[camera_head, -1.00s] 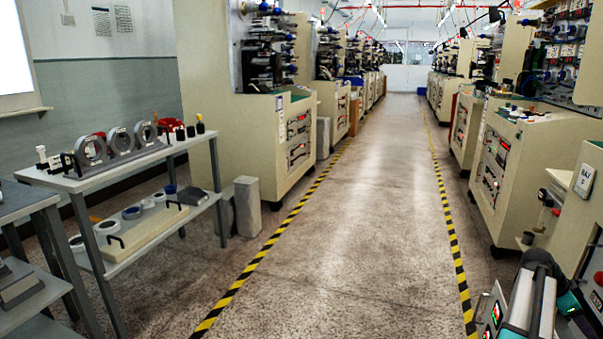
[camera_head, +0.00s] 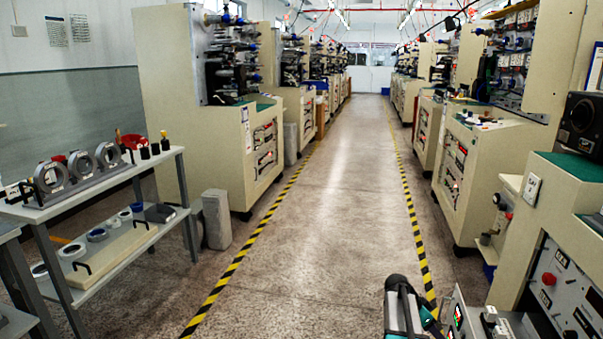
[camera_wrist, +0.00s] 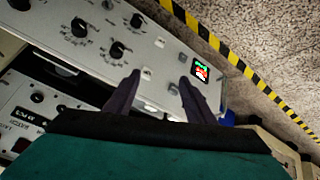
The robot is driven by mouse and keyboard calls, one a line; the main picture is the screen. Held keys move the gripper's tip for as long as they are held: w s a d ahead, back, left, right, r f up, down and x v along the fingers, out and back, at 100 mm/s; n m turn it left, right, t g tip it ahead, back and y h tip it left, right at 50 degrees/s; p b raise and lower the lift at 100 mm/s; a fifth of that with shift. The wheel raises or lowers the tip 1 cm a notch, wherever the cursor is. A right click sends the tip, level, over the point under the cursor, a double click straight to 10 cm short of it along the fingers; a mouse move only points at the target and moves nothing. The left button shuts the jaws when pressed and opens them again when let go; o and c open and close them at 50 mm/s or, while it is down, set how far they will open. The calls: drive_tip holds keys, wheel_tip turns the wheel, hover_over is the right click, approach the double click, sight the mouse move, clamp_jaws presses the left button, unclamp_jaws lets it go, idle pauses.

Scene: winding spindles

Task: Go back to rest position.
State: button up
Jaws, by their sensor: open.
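My gripper (camera_wrist: 155,95) shows in the wrist view with its two dark fingers apart and nothing between them. Beyond the fingers is a grey control panel (camera_wrist: 95,45) with black knobs and a small lit red and green display (camera_wrist: 201,69). I cannot tell the exact gap between the fingers and the panel. In the head view part of my arm (camera_head: 402,305) shows at the bottom, right of centre; the fingers are not visible there.
A cream machine (camera_head: 560,240) with a control panel stands close on the right. A shelf table (camera_head: 85,190) with grey rings (camera_head: 107,155) is at the left. Winding machines (camera_head: 245,150) line both sides. The aisle (camera_head: 330,210) between the yellow-black floor stripes is clear.

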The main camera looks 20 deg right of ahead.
drive_tip(key=s+a+f+n+y+p, duration=0.1)
drive_tip(key=a+f+n+p, duration=0.3)
drive_tip(key=a, duration=1)
drive_tip(key=s+a+f+n+y+p, duration=0.1)
drive_tip(key=s+a+f+n+p, duration=0.15)
drive_tip(key=a+f, duration=0.75)
drive_tip(key=s+a+n+g+y+p, duration=0.1)
drive_tip(key=s+a+n+y+p, duration=0.1)
drive_tip(key=s+a+n, duration=0.4)
drive_tip(key=s+a+n+g+y+p, duration=0.1)
drive_tip(key=s+a+n, duration=0.5)
drive_tip(key=s+a, duration=0.7)
drive_tip(key=shift+s+a+n+y+p, duration=0.4)
drive_tip(key=shift+a+y+p, duration=0.65)
drive_tip(key=shift+a, duration=2.8)
drive_tip(key=c, duration=0.5)
drive_tip(key=shift+d, duration=0.1)
